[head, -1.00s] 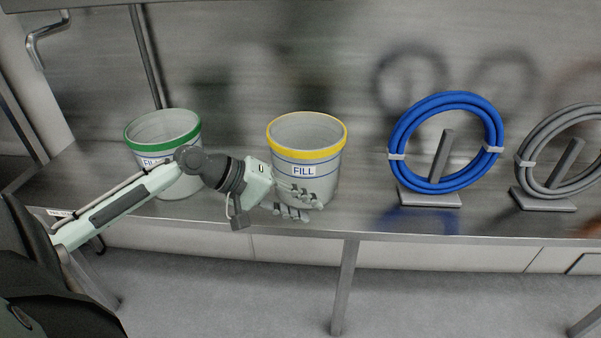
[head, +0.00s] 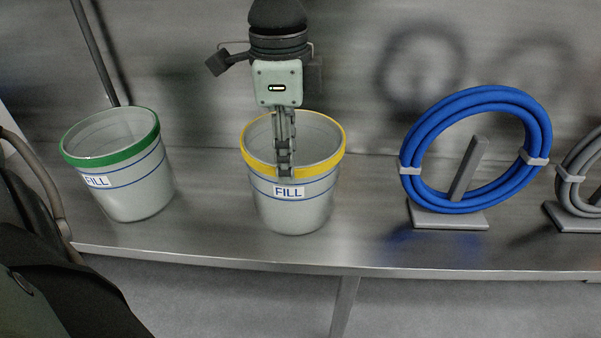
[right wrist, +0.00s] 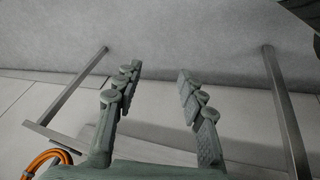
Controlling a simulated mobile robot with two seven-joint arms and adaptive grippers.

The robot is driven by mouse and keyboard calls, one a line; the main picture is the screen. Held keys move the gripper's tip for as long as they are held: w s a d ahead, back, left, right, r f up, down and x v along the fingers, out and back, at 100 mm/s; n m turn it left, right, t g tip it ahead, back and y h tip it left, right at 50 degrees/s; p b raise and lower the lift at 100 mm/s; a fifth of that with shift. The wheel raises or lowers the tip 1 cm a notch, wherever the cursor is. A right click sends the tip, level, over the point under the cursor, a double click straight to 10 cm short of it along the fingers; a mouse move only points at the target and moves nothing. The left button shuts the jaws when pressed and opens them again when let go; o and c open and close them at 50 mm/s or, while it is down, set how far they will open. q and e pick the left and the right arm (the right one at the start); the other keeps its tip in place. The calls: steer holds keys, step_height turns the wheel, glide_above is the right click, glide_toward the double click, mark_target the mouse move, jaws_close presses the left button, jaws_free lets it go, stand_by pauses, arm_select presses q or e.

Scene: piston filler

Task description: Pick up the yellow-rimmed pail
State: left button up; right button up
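The yellow-rimmed pail (head: 292,210) stands upright on the metal bench in the head view. It is pale, with a blue band and a FILL label. My left gripper (head: 285,172) points down from above, and its fingertips overlap the near part of the yellow rim. Its fingers are seen edge-on, one in front of the other, so I cannot tell whether they are apart or closed on the rim. My right gripper (right wrist: 157,85) shows in the right wrist view with its fingers apart and nothing between them.
A green-rimmed pail (head: 140,190) stands to the left on the bench (head: 370,245). A blue hose coil (head: 415,145) on a stand is to the right, with a grey coil (head: 572,170) beyond. An orange coil (right wrist: 45,160) and metal legs (right wrist: 285,110) show in the right wrist view.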

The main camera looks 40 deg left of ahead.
arm_select(q)
steer(key=f+b, duration=0.1)
steer(key=f, duration=0.2)
steer(key=f+b, duration=0.1)
steer(key=f, duration=0.3)
steer(key=shift+w+a+f, duration=0.1)
steer(key=shift+w+f, duration=0.1)
steer(key=shift+f, duration=0.25)
arm_select(e)
steer(key=w+a+r+n+t+y, duration=0.1)
steer(key=w+a+r+t+y, duration=0.2)
steer(key=w+a, duration=0.6)
step_height(320, 180, up, 3)
steer(key=t, duration=0.2)
steer(key=shift+t, duration=0.4)
steer(key=shift+w, duration=0.1)
arm_select(q)
jaws_close()
arm_select(e)
steer(key=shift+f, duration=0.1)
